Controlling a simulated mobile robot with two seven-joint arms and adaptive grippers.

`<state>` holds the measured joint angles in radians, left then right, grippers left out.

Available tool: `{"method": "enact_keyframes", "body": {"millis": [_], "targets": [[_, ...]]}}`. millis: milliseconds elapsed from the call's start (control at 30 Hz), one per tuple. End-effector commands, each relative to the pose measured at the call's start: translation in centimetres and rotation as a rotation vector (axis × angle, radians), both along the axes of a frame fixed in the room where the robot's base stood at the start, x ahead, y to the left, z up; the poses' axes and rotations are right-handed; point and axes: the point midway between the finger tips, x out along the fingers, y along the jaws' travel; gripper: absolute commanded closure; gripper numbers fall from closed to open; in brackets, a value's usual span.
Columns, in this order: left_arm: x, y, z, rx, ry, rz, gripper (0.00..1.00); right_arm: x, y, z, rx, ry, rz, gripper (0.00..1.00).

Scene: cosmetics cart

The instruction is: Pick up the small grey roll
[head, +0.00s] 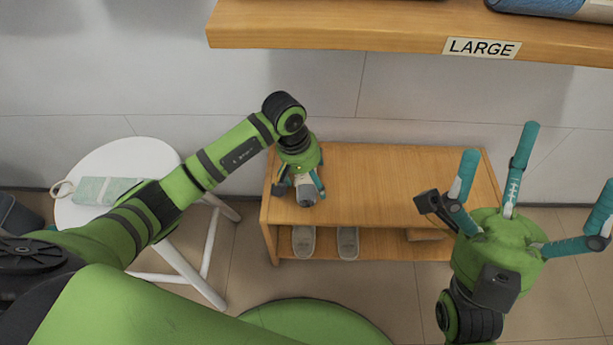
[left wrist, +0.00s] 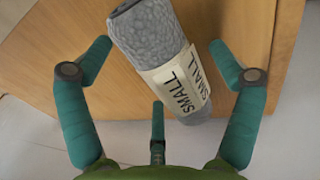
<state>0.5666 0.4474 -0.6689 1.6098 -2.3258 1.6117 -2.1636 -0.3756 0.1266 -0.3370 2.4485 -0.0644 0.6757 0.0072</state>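The small grey roll (left wrist: 147,32) has a rough grey surface and a cream band printed SMALL. It lies on the top of the wooden bench (head: 400,175). In the head view the roll's end (head: 306,192) shows below my left gripper (head: 303,186), which hides the rest. In the left wrist view my left gripper (left wrist: 160,70) has its teal fingers spread, with the roll between them. The fingers look open; whether the right one touches the roll, I cannot tell. My right gripper (head: 525,190) is open and empty, fingers upward, at the right.
A wooden shelf (head: 340,27) marked LARGE hangs above the bench. Grey slippers (head: 303,242) and a wooden block (head: 425,234) sit on the bench's lower level. A white stool (head: 140,152) at left holds a pale green item (head: 103,190). The bench top right of my left gripper is clear.

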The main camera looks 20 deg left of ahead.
Motion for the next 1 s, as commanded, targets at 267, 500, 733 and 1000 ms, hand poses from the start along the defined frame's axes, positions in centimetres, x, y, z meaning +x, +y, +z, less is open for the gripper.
{"method": "enact_keyframes", "body": {"millis": [267,500,733,1000], "targets": [[0.0,0.0,0.0,0.000,0.000,0.000,0.71,0.0,0.0,0.0,0.000,0.001,0.000,0.00],[0.0,0.0,0.1,0.001,0.001,0.000,0.71,0.0,0.0,0.0,-0.001,0.001,0.000,0.00],[0.0,0.1,2.2,0.001,-0.002,-0.001,0.71,0.6,0.5,0.6,-0.025,0.043,0.000,0.00],[1.1,-2.9,6.3,-0.002,-0.005,-0.005,0.71,1.3,1.8,0.8,-0.085,0.149,0.007,0.00]]}}
